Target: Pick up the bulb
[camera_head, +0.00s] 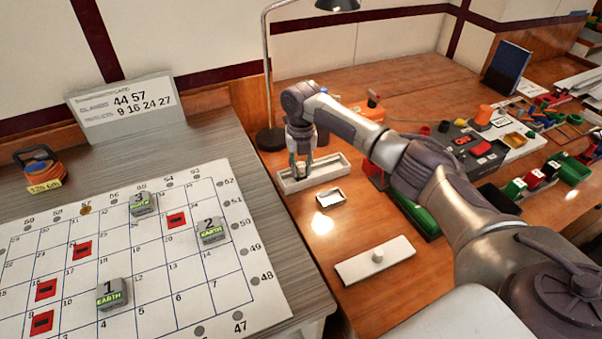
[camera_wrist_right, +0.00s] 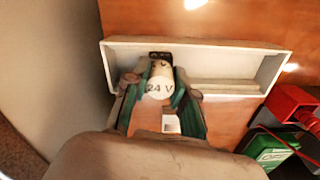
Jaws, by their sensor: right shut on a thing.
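A white round-ended piece marked "24 V", which looks like the bulb (camera_wrist_right: 158,88), is between the fingers of my right gripper (camera_wrist_right: 161,104) in the right wrist view. The gripper is shut on it. Part of the bulb is hidden by the fingers. Behind it in that view is a shallow white tray (camera_wrist_right: 230,86). In the head view my right gripper (camera_head: 301,170) points down at the left part of this tray (camera_head: 338,160). The bulb is too small to make out clearly there. I cannot tell whether it touches the tray. My left gripper is not in view.
A lamp base (camera_head: 271,139) stands left of the tray. A small dish (camera_head: 330,197) and a white plate with a knob (camera_head: 375,265) lie nearer. Red and green items (camera_wrist_right: 276,150) are at the right. A grey table with a marked board (camera_head: 215,270) is at left.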

